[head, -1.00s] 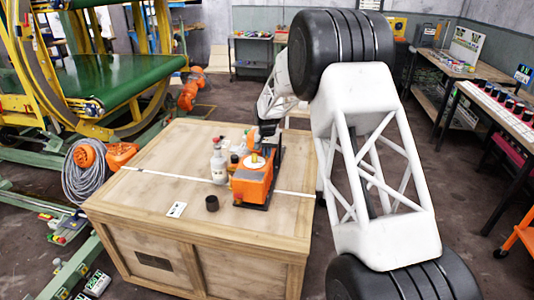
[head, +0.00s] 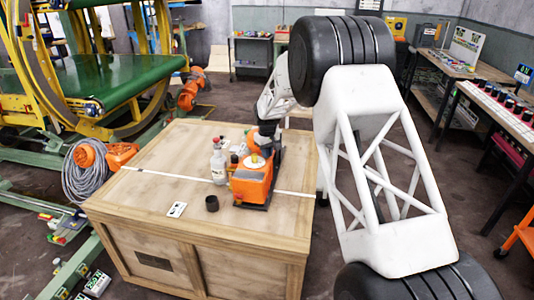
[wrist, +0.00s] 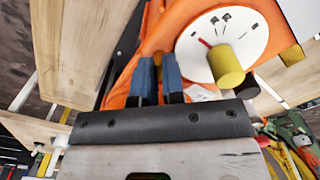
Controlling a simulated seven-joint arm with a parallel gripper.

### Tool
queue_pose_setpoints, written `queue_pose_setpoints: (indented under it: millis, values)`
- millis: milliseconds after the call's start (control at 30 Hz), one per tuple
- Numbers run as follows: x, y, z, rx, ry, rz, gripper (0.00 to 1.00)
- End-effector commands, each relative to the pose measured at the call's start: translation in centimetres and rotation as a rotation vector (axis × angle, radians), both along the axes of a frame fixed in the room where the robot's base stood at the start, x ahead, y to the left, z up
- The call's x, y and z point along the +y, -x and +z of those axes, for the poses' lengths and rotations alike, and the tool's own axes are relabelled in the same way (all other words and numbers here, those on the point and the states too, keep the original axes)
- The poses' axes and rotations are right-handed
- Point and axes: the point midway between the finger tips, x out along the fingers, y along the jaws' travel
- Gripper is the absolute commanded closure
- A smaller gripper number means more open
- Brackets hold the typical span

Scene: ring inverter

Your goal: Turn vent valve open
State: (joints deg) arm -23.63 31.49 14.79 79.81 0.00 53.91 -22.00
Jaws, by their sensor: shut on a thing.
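An orange device (head: 252,184) stands on a wooden crate. In the wrist view its orange body (wrist: 190,15) has a white dial plate (wrist: 245,35) with a red pointer mark and a yellow knob (wrist: 226,66). My gripper (wrist: 158,66) has two blue fingers beside the dial plate, on its left. They are shut on a small brownish piece (wrist: 158,57), of which only a little shows between the fingertips. I take this piece for the vent valve, but its handle angle is hidden. In the head view the fingertips are hidden around the device's far side.
A white bottle (head: 218,166) stands left of the device, and a small dark cup (head: 212,204) stands in front. A white card (head: 176,209) lies on the crate top (head: 150,180). The crate's left part is mostly clear.

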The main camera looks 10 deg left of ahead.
Motion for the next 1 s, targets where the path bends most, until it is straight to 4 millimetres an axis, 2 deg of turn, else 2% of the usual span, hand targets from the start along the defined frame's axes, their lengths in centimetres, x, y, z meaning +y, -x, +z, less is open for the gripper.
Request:
queue_pose_setpoints:
  millis: [600,1000]
  values:
    - [0.02,-0.04,0.14,-0.001,0.000,0.568,1.00]
    - [0.03,-0.03,0.07,-0.001,-0.001,0.769,1.00]
